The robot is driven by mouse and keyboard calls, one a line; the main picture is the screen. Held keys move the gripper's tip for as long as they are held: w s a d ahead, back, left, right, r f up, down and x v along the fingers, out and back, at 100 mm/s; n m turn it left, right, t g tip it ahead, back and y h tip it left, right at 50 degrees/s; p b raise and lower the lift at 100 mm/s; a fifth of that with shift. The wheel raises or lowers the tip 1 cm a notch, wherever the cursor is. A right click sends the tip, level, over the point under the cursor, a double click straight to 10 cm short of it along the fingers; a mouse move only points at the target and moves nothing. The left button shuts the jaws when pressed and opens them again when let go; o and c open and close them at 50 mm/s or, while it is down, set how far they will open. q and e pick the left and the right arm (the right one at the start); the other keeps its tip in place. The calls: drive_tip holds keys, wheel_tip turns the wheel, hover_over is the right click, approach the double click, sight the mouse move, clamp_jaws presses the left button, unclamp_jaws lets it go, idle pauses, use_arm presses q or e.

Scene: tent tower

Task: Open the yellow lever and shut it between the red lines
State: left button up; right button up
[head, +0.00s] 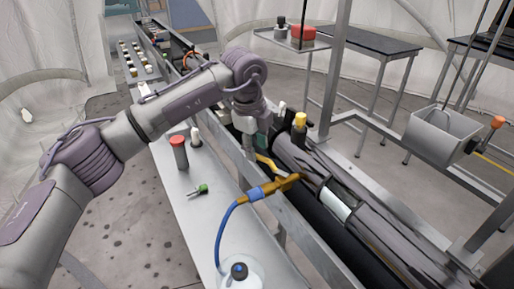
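My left arm reaches in from the left. My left gripper (248,146) points down at the near side of the long grey tube assembly, and its fingers are small and partly hidden. A thin yellow bar, which looks like the yellow lever (267,162), lies just below and right of the gripper. I cannot tell whether they touch. A brass-coloured fitting (272,187) with a blue hose sits just below the lever. I cannot make out red lines near the lever. My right gripper is not in view.
The grey tube assembly (315,165) runs from centre to lower right, with a yellow-capped post (300,122) on it. A narrow grey table (190,215) holds a red-topped cylinder (179,152), a small green-tipped item (201,189) and a white bottle (240,275). A grey bin (440,135) hangs at right.

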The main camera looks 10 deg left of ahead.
use_arm(q)
drive_tip(key=shift+w+d+f, duration=0.1)
drive_tip(key=shift+w+f, duration=0.05)
drive_tip(key=shift+f, duration=0.65)
clamp_jaws()
